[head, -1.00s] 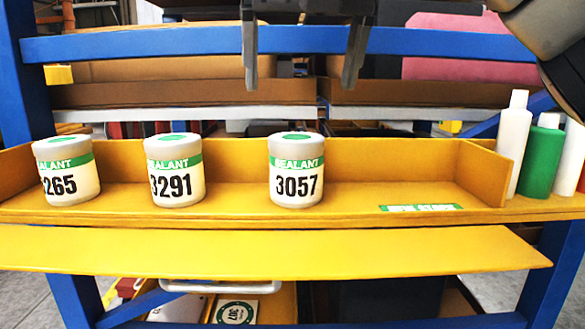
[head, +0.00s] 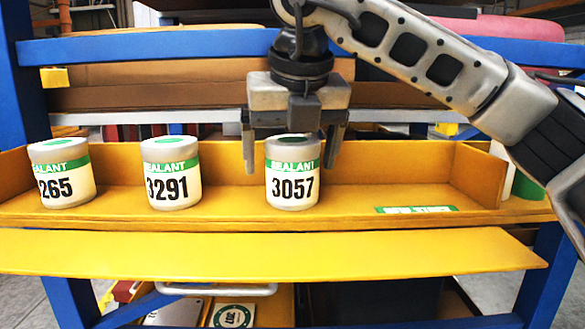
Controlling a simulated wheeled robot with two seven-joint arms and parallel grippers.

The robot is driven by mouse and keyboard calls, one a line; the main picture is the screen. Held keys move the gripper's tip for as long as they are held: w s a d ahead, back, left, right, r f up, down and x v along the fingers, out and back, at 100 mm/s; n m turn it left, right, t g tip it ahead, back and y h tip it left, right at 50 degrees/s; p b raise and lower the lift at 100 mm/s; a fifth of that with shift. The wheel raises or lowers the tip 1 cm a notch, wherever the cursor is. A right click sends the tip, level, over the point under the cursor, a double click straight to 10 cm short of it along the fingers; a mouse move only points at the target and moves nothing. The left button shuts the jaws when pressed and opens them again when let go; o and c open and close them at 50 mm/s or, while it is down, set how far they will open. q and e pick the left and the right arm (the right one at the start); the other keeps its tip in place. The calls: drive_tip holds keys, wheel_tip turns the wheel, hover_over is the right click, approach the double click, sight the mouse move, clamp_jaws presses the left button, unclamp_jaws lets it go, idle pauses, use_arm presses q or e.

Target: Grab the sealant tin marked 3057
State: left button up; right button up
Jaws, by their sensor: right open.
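The sealant tin marked 3057 (head: 293,180) stands upright on the yellow shelf (head: 390,185). It is white with a green band and a grey lid. My right gripper (head: 290,155) points down at this tin, its two fingers open and apart. One fingertip shows left of the tin's upper part and the other right of it. I cannot tell whether the fingers are level with the tin in depth or touch it. The gripper body hides part of the lid. My left gripper is not in view.
A tin marked 3291 (head: 172,175) stands to the left, and a tin ending in 265 (head: 62,175) further left. A green-and-white label (head: 416,209) lies on the clear right part of the shelf. A green bottle (head: 527,186) is partly hidden behind my right arm.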

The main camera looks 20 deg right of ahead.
drive_tip(key=c, duration=1.3)
drive_tip(key=shift+o, duration=0.2)
drive_tip(key=shift+r, duration=0.2)
